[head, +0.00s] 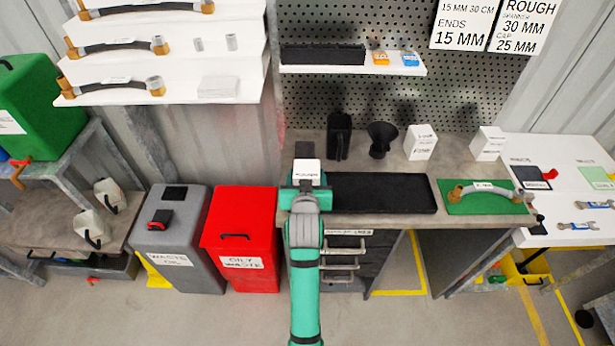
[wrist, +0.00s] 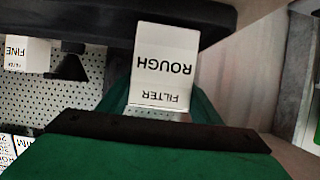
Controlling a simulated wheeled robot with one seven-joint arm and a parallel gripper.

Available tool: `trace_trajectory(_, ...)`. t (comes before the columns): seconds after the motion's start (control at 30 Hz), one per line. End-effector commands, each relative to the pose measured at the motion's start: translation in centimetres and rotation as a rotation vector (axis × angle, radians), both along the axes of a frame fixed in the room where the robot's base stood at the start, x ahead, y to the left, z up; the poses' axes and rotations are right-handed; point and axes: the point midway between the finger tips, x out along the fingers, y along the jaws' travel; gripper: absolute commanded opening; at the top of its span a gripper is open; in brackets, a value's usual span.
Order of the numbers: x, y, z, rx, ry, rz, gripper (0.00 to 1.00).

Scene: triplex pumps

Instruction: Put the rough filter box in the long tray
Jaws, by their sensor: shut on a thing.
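The rough filter box (head: 307,168) is a small white box held at the end of my arm, at the left end of the long tray. In the wrist view the box (wrist: 165,65) shows its ROUGH FILTER label upside down. My gripper (head: 305,184) is shut on it, and the green fingers show on both sides of the box in the wrist view. The long tray (head: 385,193) is black and shallow and lies on the grey bench, to the right of my gripper. My arm hides part of the bench below the box. I cannot tell the height of the box above the bench.
A black funnel (head: 381,138), a black holder (head: 339,136) and two white boxes (head: 420,142) (head: 488,143) stand behind the tray. A green mat (head: 485,197) with a hose lies to its right. A red bin (head: 240,240) stands left of the bench. The tray looks empty.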

Motion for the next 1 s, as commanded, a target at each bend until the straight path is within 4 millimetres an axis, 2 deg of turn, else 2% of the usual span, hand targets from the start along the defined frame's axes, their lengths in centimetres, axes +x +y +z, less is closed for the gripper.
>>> trace_trajectory(0.43,0.0,-0.4,-0.6,0.001,-0.003,-0.006,0.28)
trace_trajectory(0.47,0.0,-0.4,-0.6,0.0,-0.002,-0.004,0.66)
trace_trajectory(0.5,0.0,-0.3,-0.6,0.001,-0.002,-0.004,0.75)
trace_trajectory(0.53,0.0,-0.2,-0.6,0.001,-0.002,-0.003,0.77)
trace_trajectory(0.87,0.0,-0.1,-0.3,0.001,-0.003,0.0,0.77)
trace_trajectory(1.0,-1.3,-0.1,0.1,0.001,-0.002,-0.001,0.77)
